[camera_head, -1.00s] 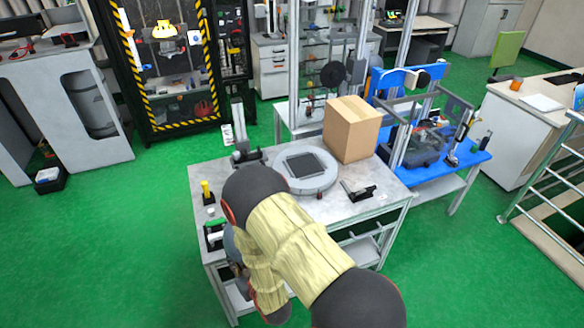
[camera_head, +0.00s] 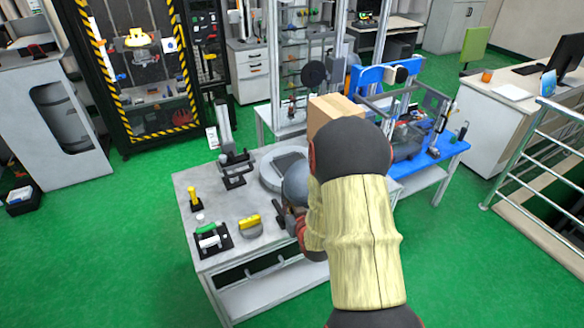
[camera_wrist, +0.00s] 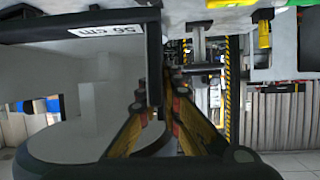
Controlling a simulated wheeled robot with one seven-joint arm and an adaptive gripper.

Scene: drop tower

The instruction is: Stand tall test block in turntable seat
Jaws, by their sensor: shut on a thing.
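The turntable (camera_head: 268,178), a round pale grey disc with a dark square seat (camera_head: 289,163), is on the grey table, partly covered by my arm. In the wrist view my gripper (camera_wrist: 163,85) is shut on a large grey piece with black edges (camera_wrist: 75,65) and a "56 cm" label, which appears to be the tall test block. It fills the left of that view, very close. I cannot tell whether the piece touches the table or turntable.
A cardboard box (camera_head: 328,108) stands behind the turntable. A dark stand with an upright post (camera_head: 224,125) is left of it. A yellow-handled tool (camera_head: 193,198), a black tray with green and white pieces (camera_head: 212,240) and a yellow-topped round piece (camera_head: 250,226) occupy the table's left front.

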